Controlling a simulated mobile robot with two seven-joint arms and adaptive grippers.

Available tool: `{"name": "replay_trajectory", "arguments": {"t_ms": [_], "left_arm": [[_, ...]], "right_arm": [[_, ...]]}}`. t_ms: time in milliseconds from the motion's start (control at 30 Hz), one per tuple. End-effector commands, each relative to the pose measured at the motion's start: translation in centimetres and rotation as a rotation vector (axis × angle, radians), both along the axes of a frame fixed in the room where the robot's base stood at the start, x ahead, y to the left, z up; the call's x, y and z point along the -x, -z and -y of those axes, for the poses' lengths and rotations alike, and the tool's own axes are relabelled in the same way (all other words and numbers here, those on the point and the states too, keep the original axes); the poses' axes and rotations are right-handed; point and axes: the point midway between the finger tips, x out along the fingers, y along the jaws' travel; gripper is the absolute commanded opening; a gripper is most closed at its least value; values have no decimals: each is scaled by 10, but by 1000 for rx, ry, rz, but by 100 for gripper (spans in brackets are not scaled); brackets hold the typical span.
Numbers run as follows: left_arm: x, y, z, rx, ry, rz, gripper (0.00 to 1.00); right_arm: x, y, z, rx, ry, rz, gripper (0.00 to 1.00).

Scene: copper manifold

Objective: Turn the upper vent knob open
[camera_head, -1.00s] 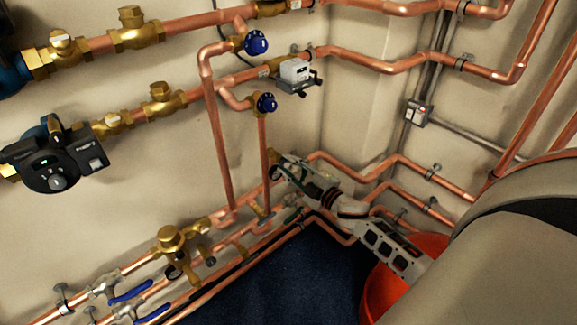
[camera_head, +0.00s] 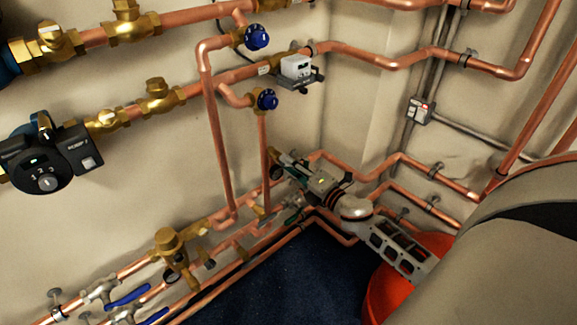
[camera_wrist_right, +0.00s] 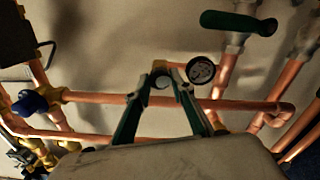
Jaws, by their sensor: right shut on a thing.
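My right gripper (camera_head: 284,163) reaches to the lower pipes near the room corner in the head view. A round pressure gauge (camera_wrist_right: 200,70) stands just right of the fingertips. In the head view the gripper hides the knob. My left gripper is in neither view.
Two blue knobs (camera_head: 257,37) (camera_head: 267,99) sit on the pipes above the gripper. A copper pipe (camera_wrist_right: 235,104) crosses behind the fingers, with a green-handled valve (camera_wrist_right: 240,22) above. A red bucket (camera_head: 380,297) stands under my arm. The dark blue floor (camera_head: 290,270) is clear.

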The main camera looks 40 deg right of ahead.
Motion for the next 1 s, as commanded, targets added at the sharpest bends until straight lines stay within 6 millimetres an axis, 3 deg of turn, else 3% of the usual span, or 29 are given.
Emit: {"name": "replay_trajectory", "arguments": {"t_ms": [667, 700, 767, 1000], "left_arm": [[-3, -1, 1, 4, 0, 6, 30], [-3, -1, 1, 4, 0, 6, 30], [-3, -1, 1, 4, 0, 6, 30], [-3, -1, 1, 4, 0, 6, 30]], "right_arm": [[0, 1, 0, 68, 0, 4, 2], [0, 1, 0, 68, 0, 4, 26], [0, 1, 0, 68, 0, 4, 40], [0, 0, 0, 66, 0, 4, 40]]}}
